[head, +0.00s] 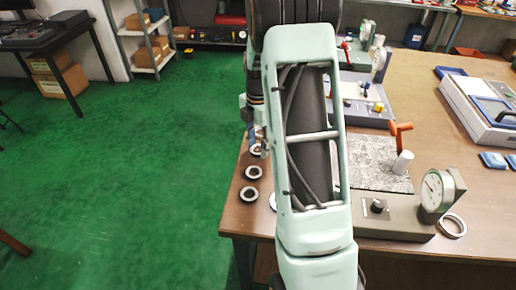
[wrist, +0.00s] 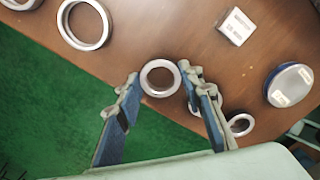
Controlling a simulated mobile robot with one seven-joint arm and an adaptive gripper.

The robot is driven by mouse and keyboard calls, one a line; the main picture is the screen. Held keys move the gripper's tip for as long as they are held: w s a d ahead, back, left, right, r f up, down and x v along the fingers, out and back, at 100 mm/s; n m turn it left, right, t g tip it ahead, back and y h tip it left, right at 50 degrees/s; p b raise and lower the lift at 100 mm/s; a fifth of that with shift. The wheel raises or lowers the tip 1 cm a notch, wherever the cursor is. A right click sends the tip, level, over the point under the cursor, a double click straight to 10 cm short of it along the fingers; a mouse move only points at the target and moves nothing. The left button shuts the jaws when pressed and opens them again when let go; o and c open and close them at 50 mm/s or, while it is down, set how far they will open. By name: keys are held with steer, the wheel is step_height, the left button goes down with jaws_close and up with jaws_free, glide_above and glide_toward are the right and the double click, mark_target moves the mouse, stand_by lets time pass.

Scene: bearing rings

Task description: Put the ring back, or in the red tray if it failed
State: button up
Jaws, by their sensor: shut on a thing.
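My gripper (wrist: 158,84) is shut on a small steel ring (wrist: 160,63), held between its fingertips over the table's edge in the wrist view. In the head view my gripper (head: 253,141) is at the table's left edge, partly hidden by my arm. Two dark-centred rings (head: 253,165) (head: 249,187) lie below it along that edge, and another is partly covered by my arm. A larger ring (head: 463,231) lies at the right by a dial gauge device (head: 400,221).
The wrist view shows a large ring (wrist: 66,33), a small white box (wrist: 236,27) and a round blue-rimmed object (wrist: 290,85) on the table. A grey case (head: 482,108) stands at the table's right. Green floor (head: 150,170) lies open at the left.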

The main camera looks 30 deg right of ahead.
mark_target(258, 149)
steer(key=shift+f, duration=0.65)
steer(key=shift+f, duration=0.15)
steer(key=o, duration=1.3)
step_height(258, 149, up, 12)
steer(key=shift+r+p, duration=0.15)
steer(key=shift+p, duration=0.3)
